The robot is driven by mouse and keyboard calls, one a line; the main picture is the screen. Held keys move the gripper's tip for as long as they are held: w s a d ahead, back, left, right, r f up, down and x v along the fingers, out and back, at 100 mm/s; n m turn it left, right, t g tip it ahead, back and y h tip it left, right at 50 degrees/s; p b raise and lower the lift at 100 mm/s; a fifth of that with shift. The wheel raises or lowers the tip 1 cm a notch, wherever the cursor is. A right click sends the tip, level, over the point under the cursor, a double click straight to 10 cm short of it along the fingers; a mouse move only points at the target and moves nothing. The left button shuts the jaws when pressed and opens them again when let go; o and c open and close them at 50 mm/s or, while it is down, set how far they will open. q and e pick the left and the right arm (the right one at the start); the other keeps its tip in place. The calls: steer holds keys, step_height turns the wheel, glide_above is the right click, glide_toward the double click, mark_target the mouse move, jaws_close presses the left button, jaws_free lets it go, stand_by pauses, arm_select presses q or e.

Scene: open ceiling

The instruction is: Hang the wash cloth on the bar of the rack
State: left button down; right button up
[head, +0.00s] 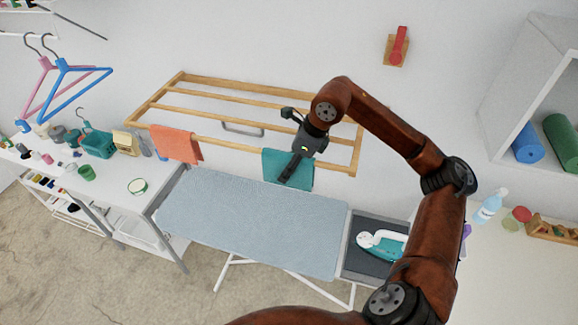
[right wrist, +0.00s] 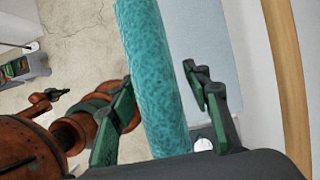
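The teal wash cloth (head: 302,172) hangs draped over the front wooden bar of the rack (head: 222,143), toward its right end. My right gripper (head: 287,178) is in front of the cloth in the head view. In the right wrist view the cloth (right wrist: 152,75) passes between the two spread fingers of my right gripper (right wrist: 160,78). A gap shows between the cloth and the right-hand finger; I cannot tell whether the other finger touches it. My left gripper is outside the head view. A small dark tip on an orange link in the wrist view may be it, too small to read.
An orange cloth (head: 175,145) hangs on the same bar at the left. An ironing board (head: 250,222) stands below the rack, with an iron (head: 383,242) at its right end. A cluttered white table (head: 120,205) stands at the left, and a cabinet (head: 520,85) at the right.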

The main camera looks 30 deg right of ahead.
steer(key=v, duration=1.1)
steer(key=shift+r, duration=0.15)
steer(key=shift+s+d+r, duration=0.1)
steer(key=shift+s+r, duration=0.05)
steer(key=shift+r, duration=0.15)
